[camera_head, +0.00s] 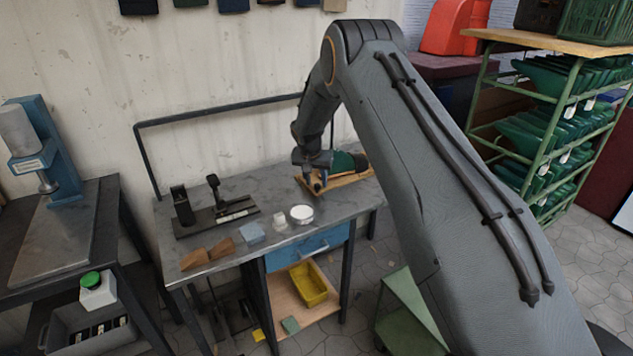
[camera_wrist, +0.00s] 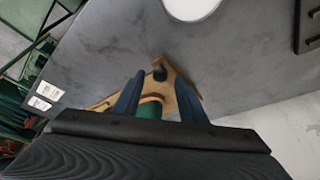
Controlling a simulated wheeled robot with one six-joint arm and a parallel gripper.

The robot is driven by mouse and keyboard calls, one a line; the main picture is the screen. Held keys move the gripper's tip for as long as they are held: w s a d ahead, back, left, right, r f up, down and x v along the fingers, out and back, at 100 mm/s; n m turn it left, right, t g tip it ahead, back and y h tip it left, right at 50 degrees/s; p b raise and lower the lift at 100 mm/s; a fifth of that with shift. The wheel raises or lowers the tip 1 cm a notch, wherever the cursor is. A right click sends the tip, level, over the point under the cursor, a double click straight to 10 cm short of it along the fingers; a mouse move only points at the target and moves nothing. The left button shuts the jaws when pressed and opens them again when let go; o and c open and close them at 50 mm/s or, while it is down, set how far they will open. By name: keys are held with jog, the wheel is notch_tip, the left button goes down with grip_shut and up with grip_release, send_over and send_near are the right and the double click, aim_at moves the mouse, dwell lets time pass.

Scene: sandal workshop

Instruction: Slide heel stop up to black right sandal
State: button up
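My gripper (camera_head: 314,184) is at the right part of the grey bench, low over a light-brown wooden board (camera_head: 349,180). In the wrist view its two dark fingers (camera_wrist: 160,78) stand apart. A green rounded thing (camera_head: 342,162) lies on the board, partly hidden by my gripper and arm. I cannot make out for sure which part is the heel stop, and no black sandal is clearly recognisable.
On the bench (camera_head: 330,205) are a white round dish (camera_head: 302,214), a white cup (camera_head: 280,221), a pale blue block (camera_head: 252,233), brown wedges (camera_head: 208,254) and a black fixture with a lever (camera_head: 216,216). A black rail stands behind. A green rack (camera_head: 560,130) is at right.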

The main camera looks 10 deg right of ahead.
jog(key=shift+x, duration=0.85)
grip_shut()
